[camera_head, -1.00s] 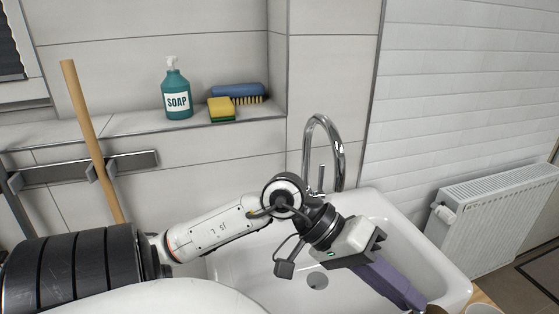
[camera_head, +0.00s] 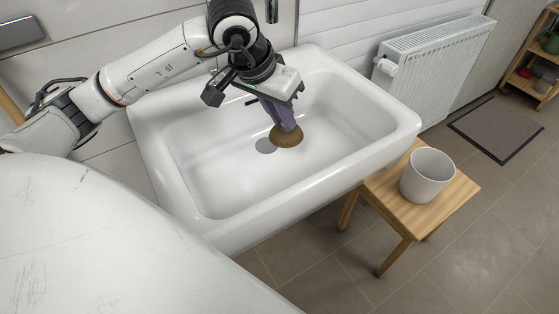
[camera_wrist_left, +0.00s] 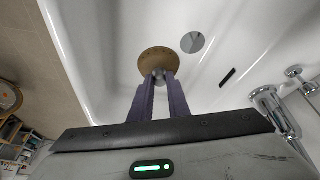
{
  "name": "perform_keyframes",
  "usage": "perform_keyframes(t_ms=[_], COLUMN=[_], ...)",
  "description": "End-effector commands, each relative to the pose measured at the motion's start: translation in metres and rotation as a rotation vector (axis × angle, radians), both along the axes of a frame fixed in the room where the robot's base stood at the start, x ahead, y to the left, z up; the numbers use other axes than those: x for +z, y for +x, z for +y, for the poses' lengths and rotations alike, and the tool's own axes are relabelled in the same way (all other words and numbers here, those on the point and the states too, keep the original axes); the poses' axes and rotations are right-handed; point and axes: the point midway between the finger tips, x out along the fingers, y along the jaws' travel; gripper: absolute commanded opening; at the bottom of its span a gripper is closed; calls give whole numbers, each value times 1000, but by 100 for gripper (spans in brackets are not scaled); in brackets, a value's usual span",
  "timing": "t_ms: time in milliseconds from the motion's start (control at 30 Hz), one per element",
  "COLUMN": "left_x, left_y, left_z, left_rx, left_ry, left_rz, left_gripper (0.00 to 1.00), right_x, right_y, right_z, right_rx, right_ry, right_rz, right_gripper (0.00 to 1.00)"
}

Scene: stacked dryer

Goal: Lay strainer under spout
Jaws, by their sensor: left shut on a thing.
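The strainer is a round brown disc (camera_head: 286,138) with small holes near its rim. It is low over the floor of the white sink (camera_head: 335,150), beside the round drain (camera_head: 265,146); I cannot tell if it touches the floor. My left gripper (camera_head: 288,124) points down, its purple fingers shut on the strainer's central knob. In the left wrist view the strainer (camera_wrist_left: 157,60) sits at the fingertips (camera_wrist_left: 158,78), near the grey drain (camera_wrist_left: 193,42). My right gripper is out of view.
A wooden stool (camera_head: 413,202) with a white cup-like pot (camera_head: 427,175) stands right of the sink. A white radiator (camera_head: 437,65) is on the wall behind. A dark slot (camera_wrist_left: 227,77) marks the basin wall. The basin's right half is clear.

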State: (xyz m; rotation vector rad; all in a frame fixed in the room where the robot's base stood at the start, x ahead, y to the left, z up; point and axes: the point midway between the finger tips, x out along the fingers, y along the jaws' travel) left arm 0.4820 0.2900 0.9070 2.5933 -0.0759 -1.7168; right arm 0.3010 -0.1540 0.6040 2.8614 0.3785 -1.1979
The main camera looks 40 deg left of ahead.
Motion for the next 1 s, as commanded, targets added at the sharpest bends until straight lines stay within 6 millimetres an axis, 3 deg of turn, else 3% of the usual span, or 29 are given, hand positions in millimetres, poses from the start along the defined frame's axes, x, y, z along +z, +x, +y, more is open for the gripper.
perform_keyframes(t_ms=[167,400,667,800,1000], left_x=[-11,-53,-75,-96,-101], left_y=[5,4,5,4,6], left_z=[17,16,16,16,16], left_rx=[23,23,23,22,22], left_ry=[55,55,54,53,54], left_rz=[6,9,6,8,2], left_gripper=[0,0,0,0,0], right_x=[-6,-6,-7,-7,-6], right_y=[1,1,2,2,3], right_z=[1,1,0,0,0], right_rx=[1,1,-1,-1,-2], right_ry=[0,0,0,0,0], right_rz=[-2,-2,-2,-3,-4], right_gripper=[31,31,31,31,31])
